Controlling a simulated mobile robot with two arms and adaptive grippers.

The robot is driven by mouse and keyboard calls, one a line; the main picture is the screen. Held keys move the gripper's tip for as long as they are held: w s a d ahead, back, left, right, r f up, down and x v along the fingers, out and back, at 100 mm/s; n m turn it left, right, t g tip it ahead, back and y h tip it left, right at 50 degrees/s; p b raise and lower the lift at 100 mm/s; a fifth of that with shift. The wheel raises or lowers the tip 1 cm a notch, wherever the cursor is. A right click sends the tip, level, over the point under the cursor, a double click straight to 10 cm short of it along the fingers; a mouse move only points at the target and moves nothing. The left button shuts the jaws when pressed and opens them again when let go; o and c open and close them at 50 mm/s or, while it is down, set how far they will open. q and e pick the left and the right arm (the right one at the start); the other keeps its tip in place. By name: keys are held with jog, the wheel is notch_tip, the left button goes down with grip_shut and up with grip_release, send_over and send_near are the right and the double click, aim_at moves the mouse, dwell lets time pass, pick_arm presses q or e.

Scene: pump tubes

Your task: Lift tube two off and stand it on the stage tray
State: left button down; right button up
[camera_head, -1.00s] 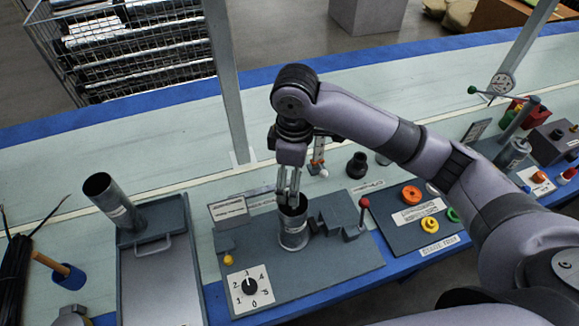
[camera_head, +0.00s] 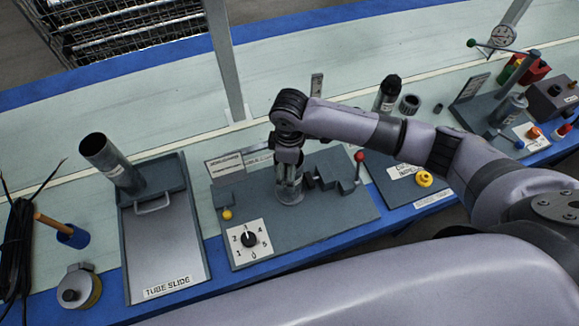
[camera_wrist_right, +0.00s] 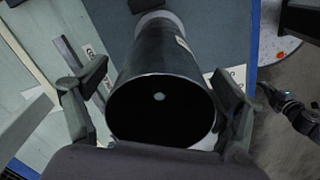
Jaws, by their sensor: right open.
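A dark metal tube (camera_head: 290,194) stands upright on the grey plate with the 0–5 dial. My right gripper (camera_head: 288,178) is over it, pointing down. In the right wrist view, the round open mouth of the tube (camera_wrist_right: 160,108) lies between the two spread fingers, and I cannot tell whether they touch it.
Grey stepped blocks (camera_head: 330,180) and a red-knobbed lever (camera_head: 359,165) stand just right of the gripped area. A dial (camera_head: 249,239) is in front. A metal post (camera_head: 226,60) rises behind. Bench right of the stepped blocks is partly hidden by my arm.

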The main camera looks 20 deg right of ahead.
jog(key=shift+f, duration=0.7)
jog(key=shift+c, duration=0.3)
jog(key=shift+s, duration=0.2)
jog(key=c, duration=1.3)
jog(key=o, duration=0.9)
jog(key=shift+f, duration=0.1)
jog(key=shift+s, duration=0.1)
jog(key=c, duration=0.8)
jog(key=shift+f, duration=0.1)
jog(key=shift+r+p, duration=0.4)
jog(key=shift+p, duration=0.2)
jog(key=shift+c, duration=0.3)
jog(key=shift+w+r+p, duration=0.3)
jog(key=shift+r+p, duration=0.1)
jog(key=shift+c, duration=0.6)
jog(key=shift+r, duration=0.15)
